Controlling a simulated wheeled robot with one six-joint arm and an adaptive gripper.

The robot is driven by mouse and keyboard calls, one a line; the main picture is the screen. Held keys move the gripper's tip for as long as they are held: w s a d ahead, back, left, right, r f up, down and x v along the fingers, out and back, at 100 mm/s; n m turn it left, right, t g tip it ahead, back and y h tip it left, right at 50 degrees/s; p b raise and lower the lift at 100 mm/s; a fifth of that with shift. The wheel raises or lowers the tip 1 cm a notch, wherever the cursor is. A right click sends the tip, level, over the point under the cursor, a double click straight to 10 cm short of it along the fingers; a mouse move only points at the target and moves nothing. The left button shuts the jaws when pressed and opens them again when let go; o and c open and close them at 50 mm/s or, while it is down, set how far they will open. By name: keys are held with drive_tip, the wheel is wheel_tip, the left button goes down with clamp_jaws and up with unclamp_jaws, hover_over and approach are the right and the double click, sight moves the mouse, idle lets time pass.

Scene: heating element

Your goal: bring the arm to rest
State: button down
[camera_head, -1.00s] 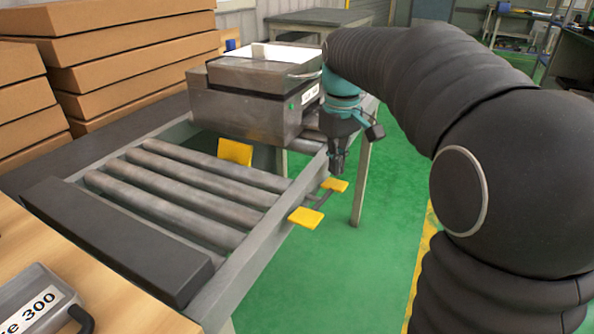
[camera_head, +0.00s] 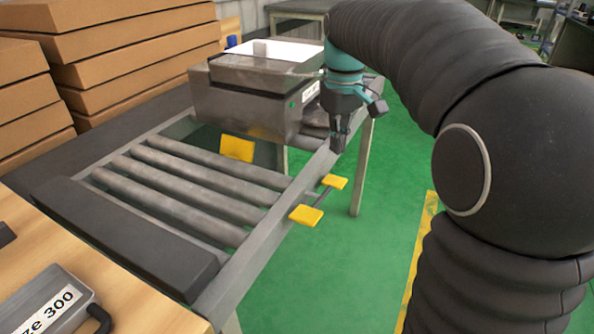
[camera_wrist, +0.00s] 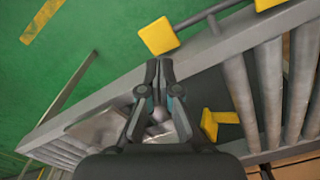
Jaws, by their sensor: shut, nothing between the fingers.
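My gripper (camera_head: 338,143) points down at the right edge of the roller conveyor (camera_head: 262,240), beside the metal heating box (camera_head: 238,108). Its fingers are shut with nothing between them. In the wrist view the two fingertips (camera_wrist: 158,72) show above the conveyor's side rail (camera_wrist: 205,62). I cannot tell whether they touch the rail. My arm arches in from the right side of the head view.
Yellow pads (camera_head: 306,215) stick out from the conveyor's right side near my gripper. Another yellow plate (camera_head: 237,148) stands by the rollers. Stacked brown boxes (camera_head: 120,50) are at the left. Green floor (camera_head: 385,210) is clear right of the conveyor.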

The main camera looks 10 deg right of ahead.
drive_tip(key=f, duration=0.1)
drive_tip(key=f+m, duration=0.1)
drive_tip(key=f, duration=0.1)
drive_tip(key=shift+w+f+m+t, duration=0.3)
drive_tip(key=shift+m+t, duration=0.1)
drive_tip(key=s+f, duration=0.1)
drive_tip(key=s+m, duration=0.1)
drive_tip(key=s, duration=0.1)
drive_tip(key=shift+f+t, duration=0.3)
drive_tip(key=shift+f, duration=0.1)
drive_tip(key=s+f+m+t, duration=0.1)
drive_tip(key=s+t, duration=0.1)
drive_tip(key=s, duration=0.8)
drive_tip(key=s+f+m+t, duration=0.1)
drive_tip(key=s+f+t, duration=0.1)
drive_tip(key=s, duration=0.8)
